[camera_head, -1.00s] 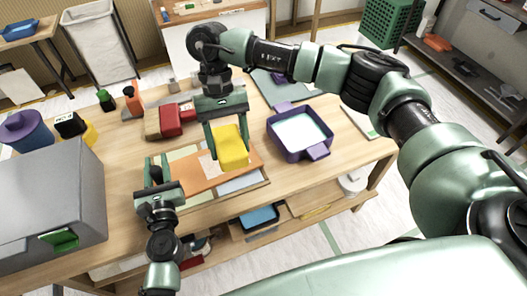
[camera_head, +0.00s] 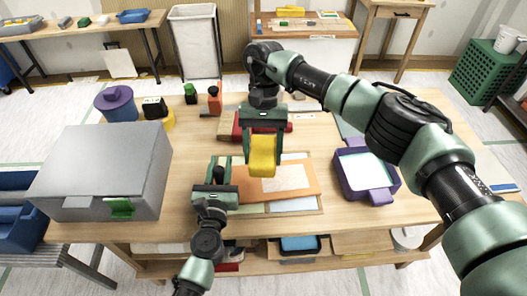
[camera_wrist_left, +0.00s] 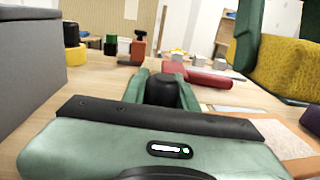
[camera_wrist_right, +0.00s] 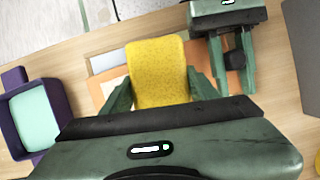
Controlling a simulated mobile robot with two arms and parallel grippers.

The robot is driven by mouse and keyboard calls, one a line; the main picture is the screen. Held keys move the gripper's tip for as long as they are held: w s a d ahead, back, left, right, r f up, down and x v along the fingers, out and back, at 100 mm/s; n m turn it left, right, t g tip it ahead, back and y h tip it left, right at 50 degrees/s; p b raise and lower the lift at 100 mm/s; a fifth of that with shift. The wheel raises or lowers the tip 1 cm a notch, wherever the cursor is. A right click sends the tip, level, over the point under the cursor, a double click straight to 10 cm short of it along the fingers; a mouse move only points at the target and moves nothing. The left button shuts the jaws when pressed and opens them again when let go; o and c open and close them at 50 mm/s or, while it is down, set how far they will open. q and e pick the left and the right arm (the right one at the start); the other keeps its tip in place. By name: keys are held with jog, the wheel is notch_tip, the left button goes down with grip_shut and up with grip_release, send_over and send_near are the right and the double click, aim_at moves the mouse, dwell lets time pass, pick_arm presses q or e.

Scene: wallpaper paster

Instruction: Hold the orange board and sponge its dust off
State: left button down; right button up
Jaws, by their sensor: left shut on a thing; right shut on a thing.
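The orange board (camera_head: 247,190) lies on the wooden table over pale panels, with a whitish dusty patch (camera_head: 291,179) on its right part. It also shows in the right wrist view (camera_wrist_right: 112,76), partly behind the sponge. My right gripper (camera_head: 263,146) is shut on the yellow sponge (camera_head: 262,164) above the board's far left part; contact with the board cannot be told. The sponge shows between its fingers in the right wrist view (camera_wrist_right: 158,72). My left gripper (camera_head: 221,162) is shut on a dark knob (camera_wrist_left: 167,91) at the board's left edge; how it joins the board is unclear.
A purple tray (camera_head: 347,184) with a pale inside stands right of the board. A grey box (camera_head: 105,165) stands on the left.

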pick_arm(q)
jog(key=shift+s+f, duration=0.1)
jog(key=shift+f, duration=0.2)
pick_arm(e)
jog(key=shift+f, duration=3.1)
